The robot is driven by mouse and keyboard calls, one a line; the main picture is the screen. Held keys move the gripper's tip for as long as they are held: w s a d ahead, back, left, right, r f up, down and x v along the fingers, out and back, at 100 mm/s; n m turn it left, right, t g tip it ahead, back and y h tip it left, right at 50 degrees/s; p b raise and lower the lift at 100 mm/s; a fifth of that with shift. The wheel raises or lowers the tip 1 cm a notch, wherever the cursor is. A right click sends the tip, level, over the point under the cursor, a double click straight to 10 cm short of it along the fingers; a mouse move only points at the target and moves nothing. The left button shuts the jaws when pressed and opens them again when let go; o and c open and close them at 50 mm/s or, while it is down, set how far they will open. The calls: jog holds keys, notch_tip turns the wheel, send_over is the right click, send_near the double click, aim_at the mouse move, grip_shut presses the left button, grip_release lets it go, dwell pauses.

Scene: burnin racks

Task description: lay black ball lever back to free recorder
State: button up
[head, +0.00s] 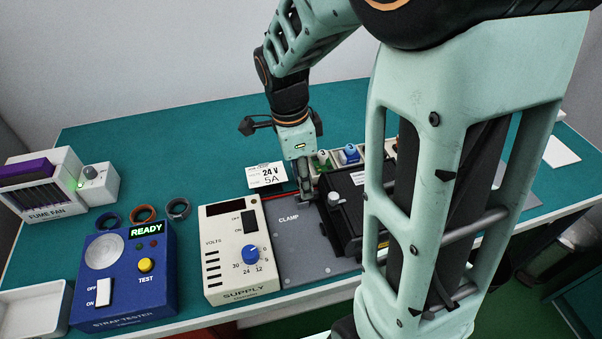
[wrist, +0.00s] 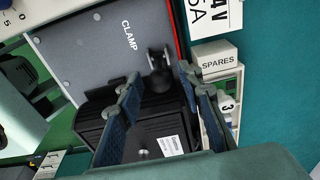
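The black recorder (head: 345,215) sits on the grey clamp plate (head: 305,245), partly hidden behind my arm in the head view. The wrist view shows the recorder's ribbed black body (wrist: 118,128) below the CLAMP lettering. The black ball lever (wrist: 159,78) stands at the recorder's edge, its ball toward the camera and a grey bracket beside it. I cannot make the lever out in the head view. My gripper (head: 304,191) points down over the plate beside the recorder. In the wrist view its fingers (wrist: 158,82) are apart, with the ball showing between the tips; no contact is visible.
The cream supply box (head: 232,262) stands left of the plate, with the blue strap tester (head: 122,290) beyond it. A 24 V 5A card (head: 267,176) stands behind. A SPARES rack (wrist: 218,62) with small parts is close to the right finger. The back left table is clear.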

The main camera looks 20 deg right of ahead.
grip_shut()
jog(key=shift+a, duration=0.15)
